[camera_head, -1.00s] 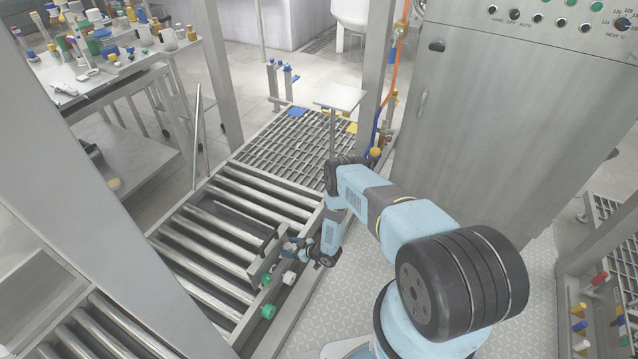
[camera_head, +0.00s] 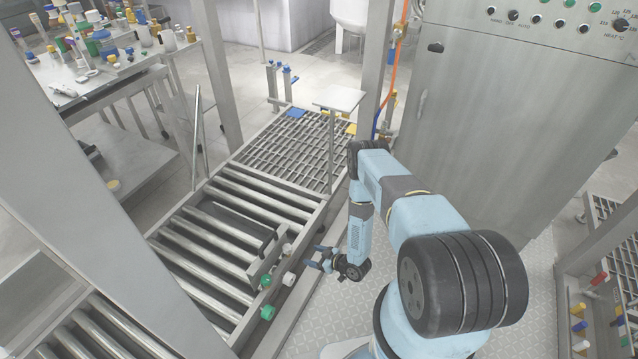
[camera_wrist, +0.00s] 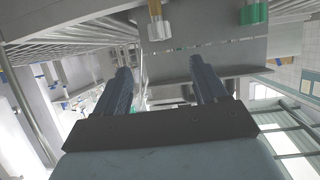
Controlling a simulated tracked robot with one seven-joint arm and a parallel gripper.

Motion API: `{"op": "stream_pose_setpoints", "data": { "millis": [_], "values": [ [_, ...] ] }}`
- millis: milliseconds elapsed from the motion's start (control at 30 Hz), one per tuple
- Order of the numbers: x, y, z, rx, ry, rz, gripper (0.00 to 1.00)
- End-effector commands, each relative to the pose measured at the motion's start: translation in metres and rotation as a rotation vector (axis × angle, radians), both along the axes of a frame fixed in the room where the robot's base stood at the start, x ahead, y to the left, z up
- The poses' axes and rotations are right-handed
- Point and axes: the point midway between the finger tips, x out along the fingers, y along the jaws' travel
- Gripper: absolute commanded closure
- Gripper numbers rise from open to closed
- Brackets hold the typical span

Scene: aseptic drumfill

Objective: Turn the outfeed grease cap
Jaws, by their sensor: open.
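Several small caps sit on the side of the roller conveyor in the head view: a white cap (camera_head: 288,278), a green cap (camera_head: 267,312) and another green one (camera_head: 265,282). I cannot tell by marking which is the outfeed grease cap. My gripper (camera_head: 318,258) is open and empty, just right of the conveyor side, apart from the caps, with its fingers pointing left towards it. In the wrist view the two fingers (camera_wrist: 158,76) stand apart. Beyond them are a white cap on a brass-coloured neck (camera_wrist: 158,30), near the top middle, and a green cap (camera_wrist: 253,14) at upper right.
The roller conveyor (camera_head: 215,235) leads to a grating (camera_head: 300,140) with a small raised plate (camera_head: 340,98). A steel cabinet (camera_head: 490,130) stands at right and a metal post (camera_head: 110,200) at left. Patterned floor (camera_head: 335,310) is clear beside the conveyor.

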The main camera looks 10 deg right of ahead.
Motion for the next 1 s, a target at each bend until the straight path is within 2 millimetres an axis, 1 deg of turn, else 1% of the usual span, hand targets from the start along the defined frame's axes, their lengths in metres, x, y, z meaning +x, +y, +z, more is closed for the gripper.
{"op": "stream_pose_setpoints", "data": {
  "millis": [33,100,400,767,1000],
  "values": [
    [0.010,-0.001,0.006,-0.010,-0.004,-0.002,0.29],
    [0.020,-0.003,0.012,-0.023,-0.003,-0.003,0.29],
    [0.058,-0.011,0.040,-0.079,0.004,-0.014,0.29],
    [0.100,-0.022,0.078,-0.145,0.013,-0.032,0.29],
    [0.126,-0.029,0.106,-0.185,0.020,-0.048,0.29]
  ]
}}
